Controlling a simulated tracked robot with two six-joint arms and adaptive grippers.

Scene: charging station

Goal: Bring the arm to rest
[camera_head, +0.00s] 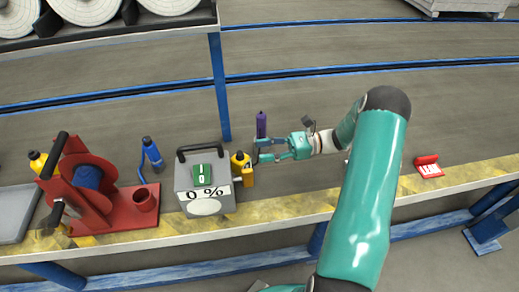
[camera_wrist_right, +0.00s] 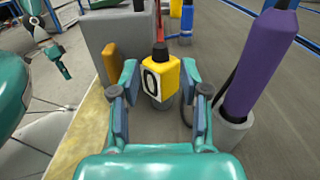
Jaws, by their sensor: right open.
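My right gripper (camera_head: 262,151) reaches in from the right at the charging station and is open. In the wrist view its two fingers (camera_wrist_right: 160,90) stand apart, and the yellow block with a black top and a "0" label (camera_wrist_right: 158,78) shows between and beyond them. I cannot tell if they touch it. In the head view the yellow block (camera_head: 246,172) is just right of the grey box (camera_head: 205,190). My left gripper is not clear in the head view; a small teal part at the left of the wrist view (camera_wrist_right: 55,58) may be it.
A purple cylinder (camera_head: 261,124) stands behind my right gripper; in the wrist view it sits in a grey holder. A red stand (camera_head: 88,192) and a blue bottle-like item (camera_head: 152,153) are to the left. A red item (camera_head: 428,167) lies to the right. A blue post (camera_head: 218,85) stands behind.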

